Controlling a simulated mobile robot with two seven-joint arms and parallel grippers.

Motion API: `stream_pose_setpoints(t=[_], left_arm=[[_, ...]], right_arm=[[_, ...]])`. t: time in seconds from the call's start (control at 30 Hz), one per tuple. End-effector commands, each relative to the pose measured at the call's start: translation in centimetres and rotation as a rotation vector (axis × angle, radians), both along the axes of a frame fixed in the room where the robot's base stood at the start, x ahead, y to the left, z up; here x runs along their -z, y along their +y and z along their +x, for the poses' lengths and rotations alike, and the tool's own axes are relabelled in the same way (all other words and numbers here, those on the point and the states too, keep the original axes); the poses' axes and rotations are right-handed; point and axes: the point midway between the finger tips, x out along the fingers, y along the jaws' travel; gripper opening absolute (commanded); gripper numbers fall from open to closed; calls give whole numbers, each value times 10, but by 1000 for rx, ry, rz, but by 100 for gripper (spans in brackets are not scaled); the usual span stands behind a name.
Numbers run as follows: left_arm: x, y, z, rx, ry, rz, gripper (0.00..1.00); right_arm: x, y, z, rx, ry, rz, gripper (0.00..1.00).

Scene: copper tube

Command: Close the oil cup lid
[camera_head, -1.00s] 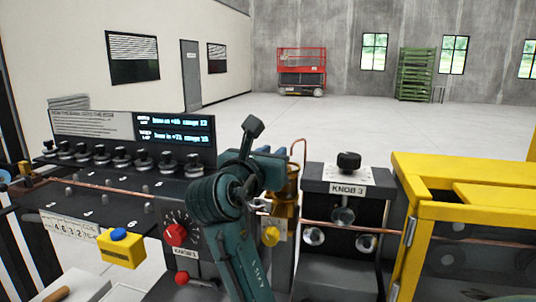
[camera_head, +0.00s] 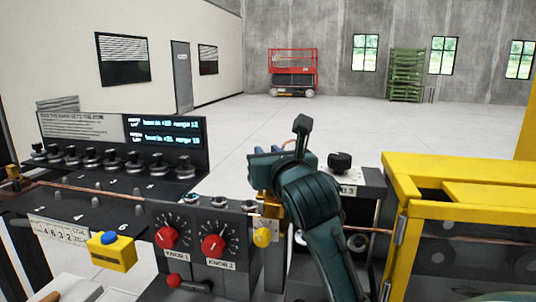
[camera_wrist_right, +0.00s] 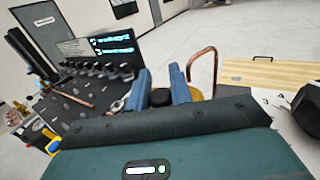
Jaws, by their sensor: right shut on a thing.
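The brass oil cup (camera_head: 268,201) stands behind the knob panel and is mostly hidden by my right arm. In the right wrist view, the two blue fingers are closed around a dark round knob (camera_wrist_right: 160,98), which looks like part of the oil cup lid. A bit of brass (camera_wrist_right: 196,94) shows just right of the fingers. How the lid sits on the cup's rim is hidden. My left gripper is not in view.
The knob panel (camera_head: 187,238) with two red knobs stands left of my arm. The KNOB 3 unit (camera_head: 371,184) and a yellow frame (camera_head: 450,168) stand to the right. A bent copper tube (camera_wrist_right: 214,58) rises close beside the fingers.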

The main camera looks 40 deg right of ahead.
Motion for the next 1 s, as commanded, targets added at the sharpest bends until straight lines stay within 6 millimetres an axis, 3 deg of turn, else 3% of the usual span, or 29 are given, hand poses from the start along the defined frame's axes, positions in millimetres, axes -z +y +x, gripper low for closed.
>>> stream_pose_setpoints(t=[0.47,0.5,0.7,1.0], left_arm=[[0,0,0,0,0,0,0],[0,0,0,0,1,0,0],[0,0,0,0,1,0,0],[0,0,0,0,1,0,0]], right_arm=[[-1,-1,0,-10,-2,0,0],[-1,-1,0,-10,-3,1,24],[0,-1,0,-11,-1,1,40],[0,-2,0,-8,1,1,41]])
